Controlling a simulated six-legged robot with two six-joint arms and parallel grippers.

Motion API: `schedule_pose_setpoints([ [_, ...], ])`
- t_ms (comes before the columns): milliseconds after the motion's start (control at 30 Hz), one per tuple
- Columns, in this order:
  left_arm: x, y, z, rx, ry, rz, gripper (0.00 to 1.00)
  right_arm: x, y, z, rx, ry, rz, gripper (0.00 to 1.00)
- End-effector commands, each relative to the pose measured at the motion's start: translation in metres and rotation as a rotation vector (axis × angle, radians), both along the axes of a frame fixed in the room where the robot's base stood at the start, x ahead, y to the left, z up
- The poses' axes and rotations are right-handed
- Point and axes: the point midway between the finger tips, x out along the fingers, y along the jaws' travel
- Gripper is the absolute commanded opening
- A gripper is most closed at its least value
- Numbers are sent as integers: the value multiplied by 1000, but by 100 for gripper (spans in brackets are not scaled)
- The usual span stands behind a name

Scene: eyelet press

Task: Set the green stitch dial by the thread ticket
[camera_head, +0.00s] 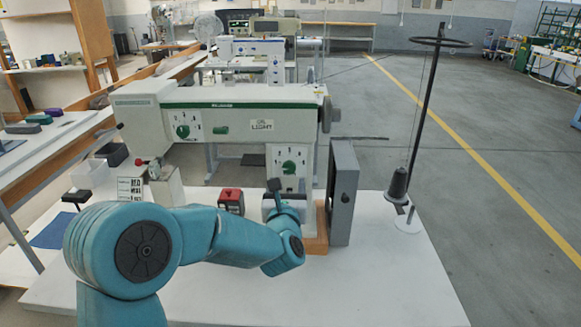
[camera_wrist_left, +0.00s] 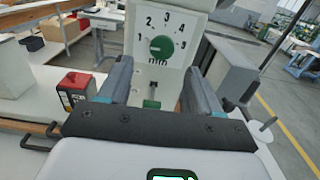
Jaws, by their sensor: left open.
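A green stitch dial (camera_wrist_left: 161,47) sits on the white sewing machine's column, ringed by the numbers 1 to 5. It also shows in the head view (camera_head: 289,168). Its exact setting is too small to read. My left gripper (camera_wrist_left: 158,68) is open and empty. Its two fingers frame the dial in the left wrist view, with the tips short of it and apart from it. A white card with dark print (camera_head: 130,189) stands at the machine's left end; I cannot tell whether it is the thread ticket. My right gripper is not in view.
Another green dial (camera_head: 183,131) is on the machine's upper left. A red box (camera_head: 231,201) stands left of the gripper. A grey upright box (camera_head: 343,192) stands close on the right. A dark thread cone (camera_head: 398,184) is on a stand. The front right tabletop is clear.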

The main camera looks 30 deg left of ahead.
Motion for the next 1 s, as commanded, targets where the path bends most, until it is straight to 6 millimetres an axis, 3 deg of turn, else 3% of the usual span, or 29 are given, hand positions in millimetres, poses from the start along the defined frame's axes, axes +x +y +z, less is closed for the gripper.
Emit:
schedule_pose_setpoints([
  [100,24,13,3,-1,1,1,64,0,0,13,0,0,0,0],
  [300,50,26,1,0,1,-2,64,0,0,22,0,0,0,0],
  [700,58,29,-1,1,1,-5,64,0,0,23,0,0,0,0],
  [867,58,29,0,1,1,-4,12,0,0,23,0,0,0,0],
  [1000,58,29,0,2,1,-4,10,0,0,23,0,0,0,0],
])
